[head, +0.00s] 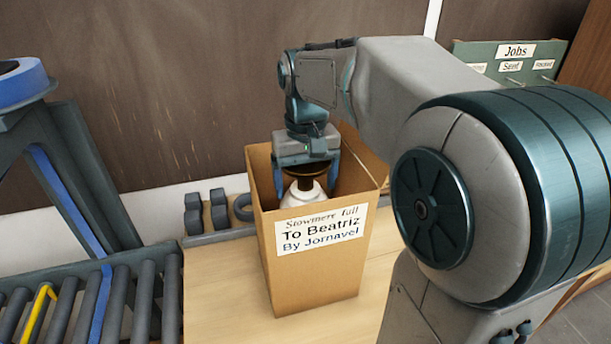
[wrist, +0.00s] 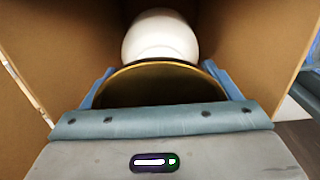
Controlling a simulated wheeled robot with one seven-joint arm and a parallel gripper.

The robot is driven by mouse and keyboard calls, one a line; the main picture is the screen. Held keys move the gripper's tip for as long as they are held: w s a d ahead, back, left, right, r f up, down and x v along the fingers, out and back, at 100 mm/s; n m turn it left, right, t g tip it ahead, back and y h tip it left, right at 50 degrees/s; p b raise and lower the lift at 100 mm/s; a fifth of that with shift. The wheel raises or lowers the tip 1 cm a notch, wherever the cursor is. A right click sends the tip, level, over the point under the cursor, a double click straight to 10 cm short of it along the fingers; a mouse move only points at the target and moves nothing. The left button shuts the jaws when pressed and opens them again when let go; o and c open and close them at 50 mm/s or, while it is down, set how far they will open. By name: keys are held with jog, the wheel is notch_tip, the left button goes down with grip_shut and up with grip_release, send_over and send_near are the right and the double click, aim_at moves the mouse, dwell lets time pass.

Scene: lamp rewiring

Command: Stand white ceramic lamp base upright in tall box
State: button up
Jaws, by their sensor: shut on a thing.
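The tall cardboard box (head: 318,274) stands upright on the wooden table, open at the top, with a label reading "To Beatriz". The white ceramic lamp base (head: 304,194) is inside the box's upper part and looks upright; its lower part is hidden by the front wall. It also shows in the wrist view (wrist: 160,38), beyond a dark disc with a brass rim (wrist: 165,66). My gripper (head: 306,172) reaches down into the box mouth from above, its blue fingers shut on the lamp's dark, brass-rimmed top. Whether the base touches the box floor is hidden.
A roller conveyor (head: 95,300) with a blue-topped frame stands at the left. Dark weights (head: 206,212) sit behind the box to its left. A green "Jobs" rack (head: 510,65) stands at the back right. Bare table (head: 225,295) lies left of the box.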

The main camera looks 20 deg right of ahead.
jog(key=shift+f+b, duration=0.4)
jog(key=shift+f, duration=0.15)
jog(key=o, duration=1.9)
jog(key=shift+o, duration=0.2)
notch_tip(320, 180, up, 13)
jog(key=shift+r+p, duration=0.1)
jog(key=shift+p, duration=0.5)
